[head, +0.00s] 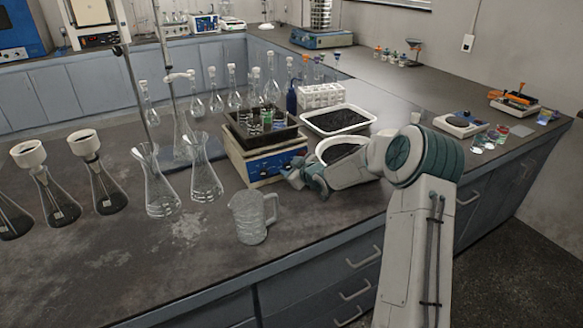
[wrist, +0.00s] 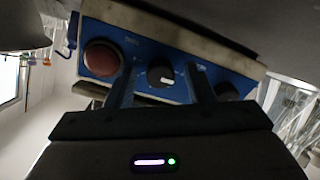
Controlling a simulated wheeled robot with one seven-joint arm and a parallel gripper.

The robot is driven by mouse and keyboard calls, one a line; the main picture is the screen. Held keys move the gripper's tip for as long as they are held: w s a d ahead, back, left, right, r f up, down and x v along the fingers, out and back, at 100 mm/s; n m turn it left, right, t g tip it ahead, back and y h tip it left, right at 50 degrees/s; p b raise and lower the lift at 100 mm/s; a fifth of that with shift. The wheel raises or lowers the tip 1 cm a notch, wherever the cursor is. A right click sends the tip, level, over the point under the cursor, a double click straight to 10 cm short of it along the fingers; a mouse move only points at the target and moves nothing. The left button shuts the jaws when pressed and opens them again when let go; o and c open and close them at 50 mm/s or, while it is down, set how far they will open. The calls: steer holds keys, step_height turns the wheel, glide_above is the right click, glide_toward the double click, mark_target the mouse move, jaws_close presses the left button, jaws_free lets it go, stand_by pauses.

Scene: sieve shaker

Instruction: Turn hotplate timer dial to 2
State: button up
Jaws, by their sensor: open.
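The hotplate (head: 235,160) is a beige box with a blue front panel, standing on the bench with a dark tray of bottles on top. In the wrist view its blue panel (wrist: 145,45) carries a large red knob (wrist: 101,57), a black middle dial (wrist: 160,73) with a white mark, and another black dial (wrist: 227,91) to the right. I cannot read which is the timer dial. My gripper (wrist: 161,72) is open, its two fingers either side of the middle dial; contact cannot be told. In the head view my gripper (head: 292,178) is at the panel's right side.
A glass jug (head: 250,217) stands on the bench just in front of the hotplate. Empty flasks (head: 160,185) stand to its left. A round white bowl (head: 332,150) and a white tray (head: 340,120) of dark material lie behind my arm.

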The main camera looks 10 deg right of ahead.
steer(key=c, duration=1)
steer(key=shift+m, duration=0.3)
steer(key=m, duration=0.3)
steer(key=shift+m, duration=0.4)
steer(key=m, duration=0.4)
steer(key=shift+f+m+b, duration=0.1)
steer(key=shift+m+b, duration=0.2)
steer(key=m, duration=0.2)
steer(key=m+b, duration=0.1)
steer(key=m, duration=0.2)
steer(key=shift+m+t+h, duration=0.3)
steer(key=shift+s+m+b, duration=0.1)
steer(key=shift+m+b, duration=0.7)
steer(key=shift+m, duration=1.1)
